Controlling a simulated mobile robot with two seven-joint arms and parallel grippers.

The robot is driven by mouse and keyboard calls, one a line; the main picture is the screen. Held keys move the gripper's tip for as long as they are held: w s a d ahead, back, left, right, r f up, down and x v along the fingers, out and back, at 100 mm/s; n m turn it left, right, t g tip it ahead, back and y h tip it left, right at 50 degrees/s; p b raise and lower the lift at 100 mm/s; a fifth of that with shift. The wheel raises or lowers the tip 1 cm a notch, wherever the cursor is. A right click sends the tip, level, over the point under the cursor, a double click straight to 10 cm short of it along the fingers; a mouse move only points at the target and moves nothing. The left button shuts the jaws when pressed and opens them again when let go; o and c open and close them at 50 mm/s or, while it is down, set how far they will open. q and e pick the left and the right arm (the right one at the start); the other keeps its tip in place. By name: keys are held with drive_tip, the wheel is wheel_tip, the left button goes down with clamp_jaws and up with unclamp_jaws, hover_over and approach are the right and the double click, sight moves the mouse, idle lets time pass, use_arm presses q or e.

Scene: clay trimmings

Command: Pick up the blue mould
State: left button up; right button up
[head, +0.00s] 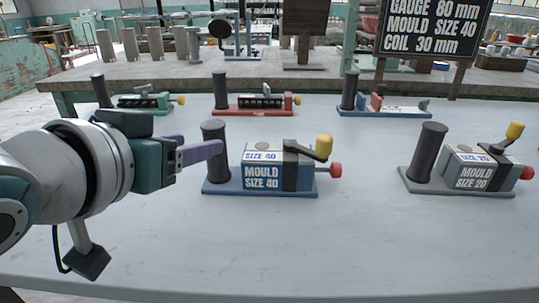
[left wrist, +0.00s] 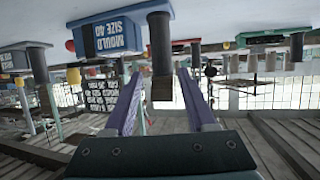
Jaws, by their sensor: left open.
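The blue mould (head: 263,174), lettered "MOULD SIZE 40", sits on the table on a blue base, with a black upright post (head: 215,150) at its left end, a yellow-knobbed lever and a red knob at its right. My left gripper (head: 212,150) is open, its purple fingers level and reaching from the left to the post. In the left wrist view, which is upside down, the post (left wrist: 161,50) shows between the two finger tips, with the blue mould (left wrist: 105,38) left of it. Whether the fingers touch the post I cannot tell. My right gripper is not in view.
A grey mould (head: 473,172) lettered "SIZE 20" stands to the right. Behind stand a green device (head: 145,103), a red one (head: 262,106) and a blue-based one (head: 395,109). A black sign (head: 433,30) hangs beyond. The table front (head: 300,245) is clear.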

sight(218, 179)
use_arm(q)
drive_tip(key=x, duration=0.3)
drive_tip(key=shift+b, duration=0.35)
drive_tip(key=b+x, duration=0.2)
drive_tip(key=x, duration=0.2)
drive_tip(key=shift+w+f, duration=0.15)
drive_tip(key=shift+f, duration=0.05)
drive_tip(key=shift+w+f, duration=0.1)
drive_tip(key=shift+w, duration=0.3)
clamp_jaws()
idle(0.5)
